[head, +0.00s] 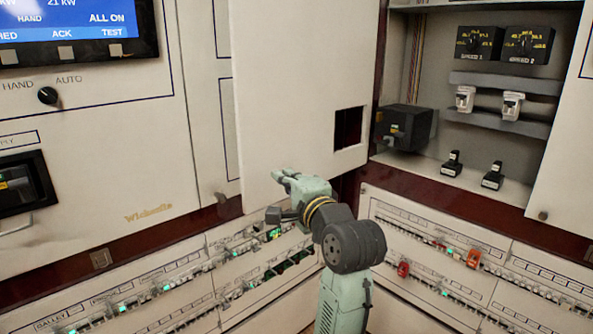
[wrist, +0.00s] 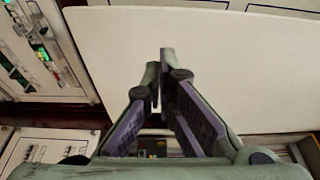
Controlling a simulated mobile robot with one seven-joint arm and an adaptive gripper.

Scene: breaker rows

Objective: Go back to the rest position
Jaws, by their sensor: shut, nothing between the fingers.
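My gripper (head: 283,180) is in the middle of the head view, in front of the open white cabinet door (head: 285,95). Its fingers point up and to the left. In the wrist view my gripper (wrist: 160,72) has its two fingertips together with nothing between them. The white panel behind the fingers fills most of the wrist view (wrist: 240,70). I cannot tell whether the fingers touch the door or stand a little apart from it.
The open cabinet (head: 430,80) at right holds dials, white breakers (head: 512,105), black switches (head: 492,175) and a black box (head: 404,128). Breaker rows (head: 165,285) run below on both sides. A control panel with a blue screen (head: 70,25) is at upper left.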

